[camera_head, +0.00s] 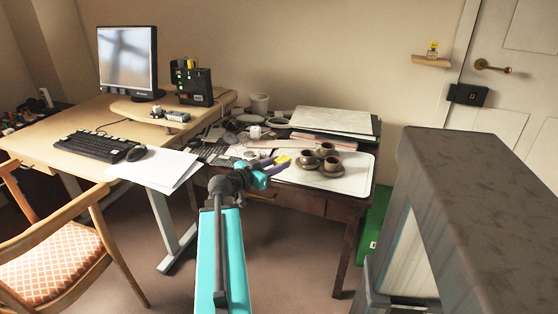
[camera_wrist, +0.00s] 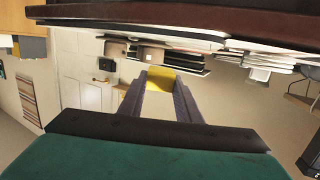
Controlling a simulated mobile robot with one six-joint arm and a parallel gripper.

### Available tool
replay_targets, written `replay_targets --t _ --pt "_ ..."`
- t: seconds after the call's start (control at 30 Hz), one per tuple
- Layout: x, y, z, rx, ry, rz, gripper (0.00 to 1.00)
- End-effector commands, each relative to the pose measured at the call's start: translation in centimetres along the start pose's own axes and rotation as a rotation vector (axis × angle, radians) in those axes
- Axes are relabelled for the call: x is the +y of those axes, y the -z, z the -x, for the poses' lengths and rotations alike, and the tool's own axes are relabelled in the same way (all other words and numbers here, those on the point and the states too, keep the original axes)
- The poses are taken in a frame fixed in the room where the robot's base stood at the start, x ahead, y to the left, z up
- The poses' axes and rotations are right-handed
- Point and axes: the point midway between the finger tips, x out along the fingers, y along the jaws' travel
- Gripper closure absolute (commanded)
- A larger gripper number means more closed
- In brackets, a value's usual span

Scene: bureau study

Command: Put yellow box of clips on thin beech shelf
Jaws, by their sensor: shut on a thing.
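A yellow box (camera_head: 284,159) is between the fingers of my gripper (camera_head: 271,168), which is shut on it. In the head view it appears in front of the left part of the white tray, left of the cups. I cannot tell whether it touches anything below. In the wrist view the yellow box (camera_wrist: 160,77) sits at the fingertips (camera_wrist: 159,84). Its print is not readable. The thin beech shelf (camera_head: 425,61) is on the wall left of the door, far to the right of my gripper. A small yellow and dark item (camera_head: 432,50) stands on it.
Brown cups (camera_head: 326,150) on saucers stand on the white tray (camera_head: 345,183), close right of my gripper. A stack of folders (camera_head: 333,121) lies behind. A large grey piece (camera_head: 480,180) stands at the right.

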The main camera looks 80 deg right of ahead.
Motion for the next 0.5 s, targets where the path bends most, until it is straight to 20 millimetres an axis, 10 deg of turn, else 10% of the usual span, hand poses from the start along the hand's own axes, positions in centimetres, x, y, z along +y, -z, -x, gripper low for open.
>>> replay_targets --t 0.5 --pt "1.07 0.36 1.62 -0.001 -0.002 0.002 0.96"
